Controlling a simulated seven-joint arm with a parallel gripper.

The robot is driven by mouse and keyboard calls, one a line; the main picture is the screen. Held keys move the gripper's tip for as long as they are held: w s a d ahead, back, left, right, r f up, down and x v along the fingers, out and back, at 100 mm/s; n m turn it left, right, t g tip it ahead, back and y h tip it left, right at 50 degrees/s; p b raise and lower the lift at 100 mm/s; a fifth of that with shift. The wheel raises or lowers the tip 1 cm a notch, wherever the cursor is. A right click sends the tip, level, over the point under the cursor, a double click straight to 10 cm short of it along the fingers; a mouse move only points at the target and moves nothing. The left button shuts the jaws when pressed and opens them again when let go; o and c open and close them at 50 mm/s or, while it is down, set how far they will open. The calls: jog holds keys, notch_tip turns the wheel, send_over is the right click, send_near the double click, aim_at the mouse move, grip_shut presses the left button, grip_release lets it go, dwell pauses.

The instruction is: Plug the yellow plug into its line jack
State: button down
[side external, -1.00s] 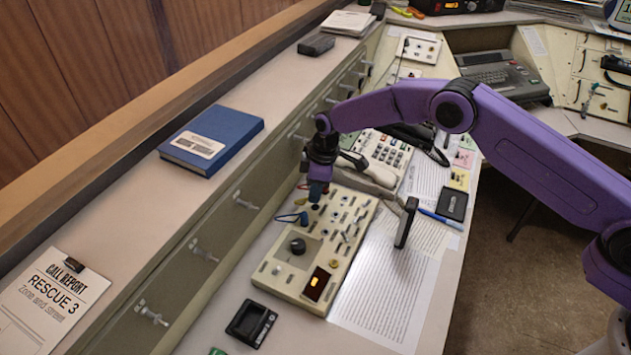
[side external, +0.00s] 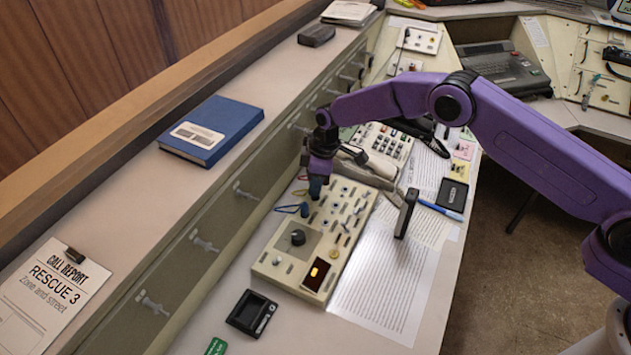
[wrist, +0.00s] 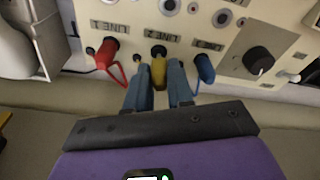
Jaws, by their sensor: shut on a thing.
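The yellow plug (wrist: 158,72) is between my gripper's two blue fingers (wrist: 160,88) in the wrist view. My gripper is shut on it. The plug's front end is at the panel by the "LINE 2" label (wrist: 163,34), which looks upside down here. I cannot tell how deep it sits in the jack. The red plug (wrist: 105,53) is by "LINE 1" and the blue plug (wrist: 205,68) by "LINE 3", each with a cord loop.
The panel carries a black knob (side external: 298,237), switches and a lit amber display (side external: 316,274). A telephone handset (side external: 368,168) lies close behind the gripper. A black stand-like object (side external: 406,213) is to the right. A blue book (side external: 212,130) lies on the left ledge.

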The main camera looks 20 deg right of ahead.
jog(key=shift+f, duration=1)
dwell(1.8)
jog(key=shift+c, duration=2.2)
grip_release()
jog(key=shift+r, duration=3.5)
jog(key=shift+r, duration=0.1)
